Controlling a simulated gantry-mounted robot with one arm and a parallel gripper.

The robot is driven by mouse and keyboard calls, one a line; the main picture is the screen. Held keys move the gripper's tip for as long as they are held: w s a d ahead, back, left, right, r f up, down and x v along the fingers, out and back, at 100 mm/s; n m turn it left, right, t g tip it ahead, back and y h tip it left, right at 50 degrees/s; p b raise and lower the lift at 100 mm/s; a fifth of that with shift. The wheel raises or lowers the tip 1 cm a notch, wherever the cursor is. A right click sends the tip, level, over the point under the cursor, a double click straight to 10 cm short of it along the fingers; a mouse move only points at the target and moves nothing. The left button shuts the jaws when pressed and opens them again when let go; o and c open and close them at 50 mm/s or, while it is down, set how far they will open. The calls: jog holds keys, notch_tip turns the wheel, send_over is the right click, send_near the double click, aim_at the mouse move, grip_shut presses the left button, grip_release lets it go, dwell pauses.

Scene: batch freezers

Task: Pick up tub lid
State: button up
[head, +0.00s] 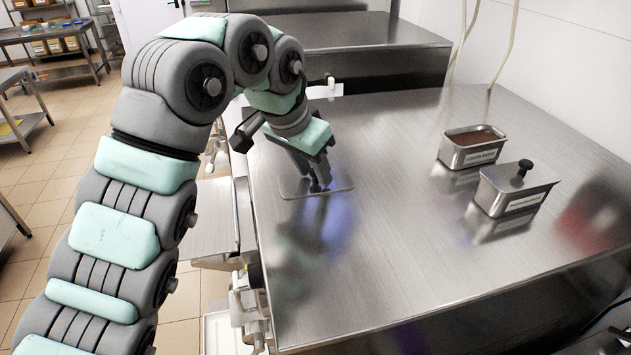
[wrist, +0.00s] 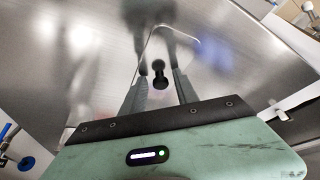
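The tub lid (head: 343,187) is a thin flat metal plate with rounded corners, lying on the steel top near its left edge. Its outline shows in the wrist view (wrist: 187,35), along with its black knob (wrist: 160,76). My gripper (head: 318,184) points down over the lid. In the wrist view my gripper (wrist: 159,68) is open, with one finger on each side of the knob and a visible gap to each. In the head view the fingers partly hide the knob.
An open metal tub with brown contents (head: 473,157) stands at the right of the steel top (head: 400,240). A second tub (head: 510,198), covered by a black-knobbed lid, stands in front of it. The steel around the loose lid is clear.

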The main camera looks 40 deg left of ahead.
grip_shut()
dwell(0.5)
